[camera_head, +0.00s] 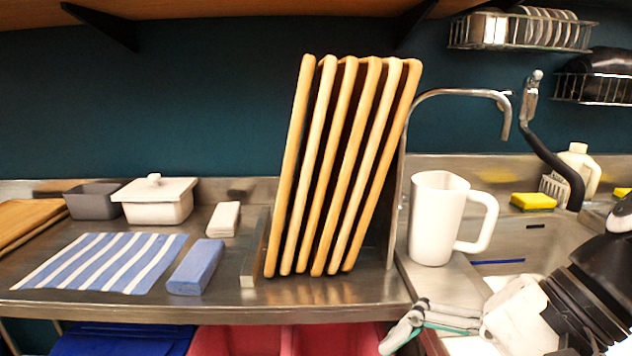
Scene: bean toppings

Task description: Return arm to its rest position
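My gripper (408,325) is at the lower right, in front of the metal counter's front edge near the sink. Its fingers point left and the arm comes in from the right edge. I see no object held in it, but the fingers overlap in this view and the gap between them is unclear. A white mug (436,218) stands upright on the counter behind the gripper, apart from it. A white lidded container (155,203) stands at the left, with its lid on, beside a grey open container (93,202).
Several wooden boards (318,165) lean in a rack at the middle. A striped cloth (100,262), a blue folded cloth (196,267) and a white block (224,219) lie left. The sink (525,245), faucet (504,115), yellow sponge (533,201) and white bottle (578,160) are right.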

